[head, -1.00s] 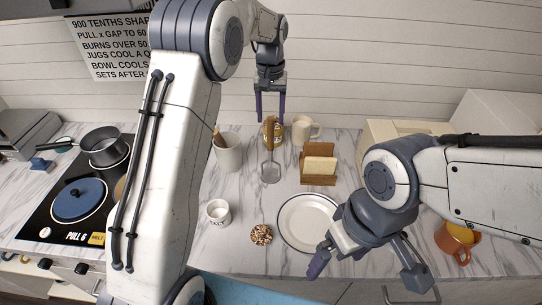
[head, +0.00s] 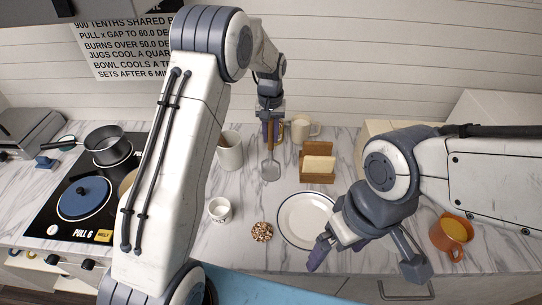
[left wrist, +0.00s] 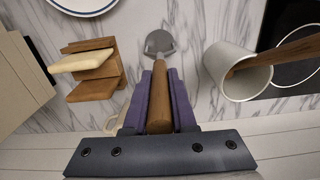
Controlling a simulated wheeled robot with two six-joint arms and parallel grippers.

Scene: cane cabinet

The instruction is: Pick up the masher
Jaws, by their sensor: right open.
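The masher (head: 270,168) has a wooden handle and a grey metal head. It is near the middle of the counter's back part, with its head toward the front. My left gripper (head: 272,133) is at the back end of the handle. In the left wrist view its purple fingers (left wrist: 162,100) close in on both sides of the wooden handle (left wrist: 160,112), and the metal head (left wrist: 160,43) shows beyond them. I cannot tell whether the masher touches the counter. My right gripper (head: 365,262) is open and empty over the counter's front edge.
A white crock (head: 230,150) stands left of the masher, and a wooden holder (head: 317,178) stands right. A beige mug (head: 302,130) is behind. A plate (head: 290,218), sprinkled doughnut (head: 262,232), small white cup (head: 219,209) and orange mug (head: 448,238) are nearer. The cooktop (head: 60,222) is left.

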